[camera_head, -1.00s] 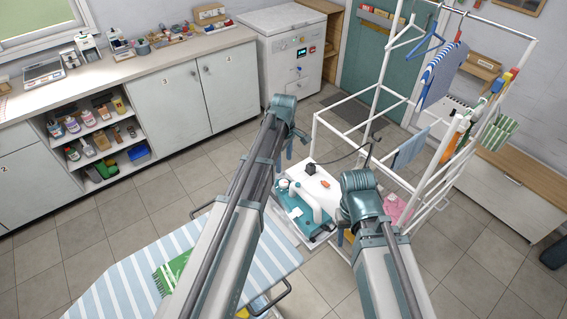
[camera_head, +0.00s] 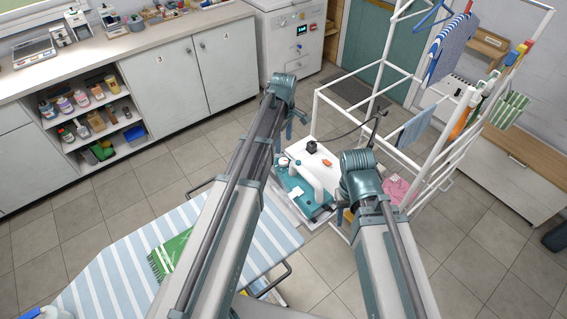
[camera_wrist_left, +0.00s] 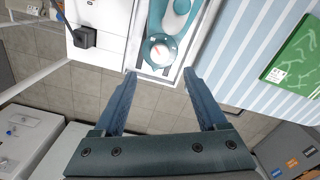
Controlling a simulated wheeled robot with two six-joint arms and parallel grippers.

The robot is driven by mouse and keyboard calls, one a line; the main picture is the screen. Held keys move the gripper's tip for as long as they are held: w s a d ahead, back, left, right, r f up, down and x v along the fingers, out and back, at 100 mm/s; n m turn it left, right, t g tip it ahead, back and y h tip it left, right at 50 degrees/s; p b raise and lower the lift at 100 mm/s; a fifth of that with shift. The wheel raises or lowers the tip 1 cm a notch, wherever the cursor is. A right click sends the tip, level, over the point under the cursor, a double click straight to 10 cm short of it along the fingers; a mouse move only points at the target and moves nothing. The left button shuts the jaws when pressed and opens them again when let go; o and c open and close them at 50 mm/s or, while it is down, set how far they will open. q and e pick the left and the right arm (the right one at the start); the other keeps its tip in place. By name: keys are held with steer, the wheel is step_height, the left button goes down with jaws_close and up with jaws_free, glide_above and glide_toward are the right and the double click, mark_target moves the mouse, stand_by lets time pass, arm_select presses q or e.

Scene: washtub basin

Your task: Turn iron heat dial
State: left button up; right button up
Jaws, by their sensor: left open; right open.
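The teal and white iron (camera_head: 305,187) rests on a white surface between my two arms in the head view. My left gripper (camera_wrist_left: 160,74) is open and empty. Its fingers point toward the dial, which appears between and just beyond the fingertips, with no visible contact. My right gripper (camera_head: 348,216) is mostly hidden below its arm, to the right of the iron.
A striped ironing board (camera_head: 120,270) with a green cloth (camera_head: 168,255) lies at lower left. A white drying rack (camera_head: 345,103) stands right of the iron, with hanging cloths. A black block (camera_wrist_left: 84,38) with a cord sits near the dial. Tiled floor is free toward the cabinets.

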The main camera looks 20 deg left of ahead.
mark_target(283, 160)
arm_select(q)
step_height(283, 160, down, 9)
steer(key=b, duration=0.8)
steer(key=shift+f, duration=0.15)
jaws_close()
